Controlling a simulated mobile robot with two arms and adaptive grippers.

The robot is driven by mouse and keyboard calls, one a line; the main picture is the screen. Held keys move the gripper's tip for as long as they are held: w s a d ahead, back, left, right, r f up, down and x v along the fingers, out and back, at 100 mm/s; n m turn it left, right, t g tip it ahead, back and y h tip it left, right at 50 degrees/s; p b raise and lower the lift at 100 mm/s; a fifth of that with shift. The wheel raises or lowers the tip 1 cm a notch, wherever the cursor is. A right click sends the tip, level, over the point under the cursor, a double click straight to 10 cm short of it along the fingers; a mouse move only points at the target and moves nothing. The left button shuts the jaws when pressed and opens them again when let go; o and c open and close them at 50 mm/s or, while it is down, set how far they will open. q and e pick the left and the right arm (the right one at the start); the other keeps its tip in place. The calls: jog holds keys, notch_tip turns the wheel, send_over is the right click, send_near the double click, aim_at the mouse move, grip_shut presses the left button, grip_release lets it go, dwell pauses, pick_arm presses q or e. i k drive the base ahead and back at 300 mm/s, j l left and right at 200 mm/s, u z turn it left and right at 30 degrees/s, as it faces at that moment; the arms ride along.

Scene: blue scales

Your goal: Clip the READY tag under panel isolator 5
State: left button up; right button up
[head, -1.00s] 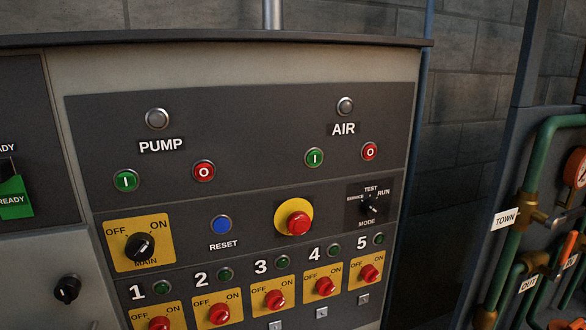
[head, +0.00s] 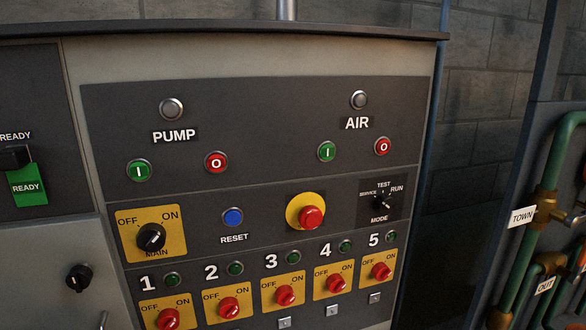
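The green READY tag (head: 27,186) hangs at the left edge of the head view, under a black clip or holder (head: 15,157) with a READY label above it. Panel isolator 5 (head: 381,271) is a red knob on a yellow OFF/ON plate at the lower right of the panel. A small light square clip (head: 375,298) sits just under it, with no tag on it. Neither of my grippers is in view.
Isolators 1 to 4 stand in a row to the left, with clips (head: 332,310) under some. The yellow-ringed red button (head: 311,217) and mode switch (head: 382,202) are above. Green pipes (head: 530,230) stand at the right. A dark ledge (head: 230,28) tops the panel.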

aim_at(27, 185)
jog(key=u, duration=1.35)
jog(key=z, duration=1.85)
jog(key=u, duration=1.85)
jog(key=k+j, duration=0.2)
jog(key=k+z, duration=0.05)
jog(key=k, duration=0.05)
